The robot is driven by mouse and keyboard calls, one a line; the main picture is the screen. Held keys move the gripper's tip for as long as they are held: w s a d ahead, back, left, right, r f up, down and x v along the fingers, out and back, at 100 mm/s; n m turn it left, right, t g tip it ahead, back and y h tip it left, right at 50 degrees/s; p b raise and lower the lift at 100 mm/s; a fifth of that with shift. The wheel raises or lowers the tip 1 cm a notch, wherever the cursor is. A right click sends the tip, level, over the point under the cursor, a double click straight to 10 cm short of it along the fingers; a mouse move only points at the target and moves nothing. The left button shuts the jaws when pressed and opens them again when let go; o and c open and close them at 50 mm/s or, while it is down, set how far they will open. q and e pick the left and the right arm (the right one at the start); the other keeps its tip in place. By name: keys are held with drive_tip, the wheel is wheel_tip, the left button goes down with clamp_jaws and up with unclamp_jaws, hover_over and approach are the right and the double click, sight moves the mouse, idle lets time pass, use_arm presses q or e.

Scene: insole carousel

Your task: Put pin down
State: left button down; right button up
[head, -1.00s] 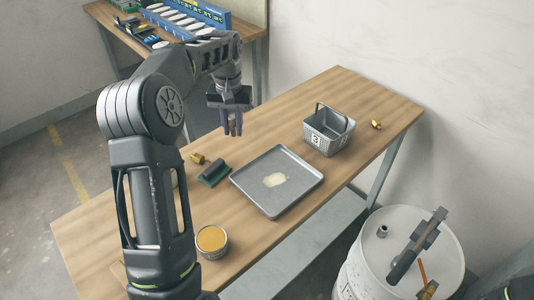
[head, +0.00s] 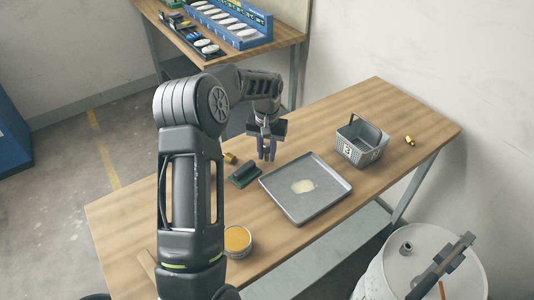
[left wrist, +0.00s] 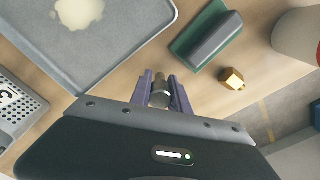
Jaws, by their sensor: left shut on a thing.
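My left gripper (head: 267,157) has purple fingers and is shut on a pin (left wrist: 160,90), a small brownish metal piece gripped between the fingertips in the left wrist view. The gripper hangs over the wooden table (head: 215,215), behind the far left edge of a grey metal tray (head: 330,199) and to the right of a green block with a dark top (head: 243,174). Whether the pin touches the table I cannot tell. My right gripper is not in view.
A brass piece (head: 229,158) lies beside the green block; another (head: 410,140) lies at the far right. A grey basket marked 3 (head: 361,146) stands behind the tray. An open tin with orange contents (head: 237,241) stands at the front. A white drum (head: 405,275) is right.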

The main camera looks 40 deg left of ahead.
sight(267, 144)
use_arm(q)
drive_tip(key=shift+f, duration=0.5)
drive_tip(key=shift+f, duration=0.1)
drive_tip(key=c, duration=1.2)
unclamp_jaws()
drive_tip(key=shift+c, duration=0.2)
drive_tip(key=shift+r, duration=0.35)
wheel_tip(267, 144, up, 12)
drive_tip(key=shift+f+b, duration=0.2)
drive_tip(key=shift+b, duration=0.65)
drive_tip(key=shift+o, duration=0.3)
